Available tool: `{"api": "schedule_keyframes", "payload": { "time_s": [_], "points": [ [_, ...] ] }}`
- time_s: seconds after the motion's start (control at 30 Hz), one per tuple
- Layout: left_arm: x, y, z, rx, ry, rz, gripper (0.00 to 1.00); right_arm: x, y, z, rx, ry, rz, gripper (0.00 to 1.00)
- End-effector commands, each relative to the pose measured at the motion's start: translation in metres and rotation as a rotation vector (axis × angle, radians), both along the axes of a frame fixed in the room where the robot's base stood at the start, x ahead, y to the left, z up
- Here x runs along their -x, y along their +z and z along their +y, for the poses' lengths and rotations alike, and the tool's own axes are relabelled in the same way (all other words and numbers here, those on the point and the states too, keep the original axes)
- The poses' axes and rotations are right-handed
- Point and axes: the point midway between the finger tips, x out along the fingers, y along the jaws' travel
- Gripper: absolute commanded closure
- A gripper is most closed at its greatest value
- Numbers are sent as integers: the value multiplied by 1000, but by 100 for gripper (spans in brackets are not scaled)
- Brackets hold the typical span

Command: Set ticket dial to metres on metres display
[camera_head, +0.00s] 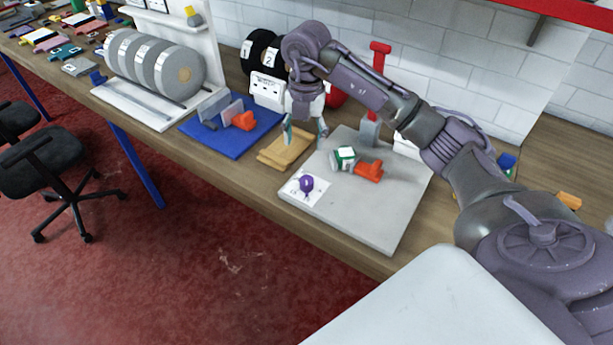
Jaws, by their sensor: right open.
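A purple dial (307,184), probably the ticket dial, stands on a white marked card (296,192) at the near left corner of a grey board (385,217). The card's marks are too small to read. No metres display can be made out for certain. My right gripper (305,130) points down, open, with its fingers apart. It is beyond the dial, over or near a tan block (283,153); I see nothing between its fingers. My left gripper is not in view.
A green and white round part (345,155) and an orange piece (369,171) sit on the grey board. A blue mat (228,145) lies to the left. A white socketed box (267,90) and numbered black reels (262,52) stand behind. The board's near right part is clear.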

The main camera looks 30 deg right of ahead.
Motion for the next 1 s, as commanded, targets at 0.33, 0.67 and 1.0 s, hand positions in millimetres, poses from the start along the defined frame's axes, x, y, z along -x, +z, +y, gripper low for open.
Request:
{"api": "schedule_keyframes", "payload": {
  "time_s": [0.33,0.67,1.0],
  "points": [
    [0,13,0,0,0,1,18,3,-38,-7,26,-20,18,37],
    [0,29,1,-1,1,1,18,3,-106,-6,25,-18,17,37],
    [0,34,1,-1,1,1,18,2,-135,-6,25,-16,11,37]
  ]
}}
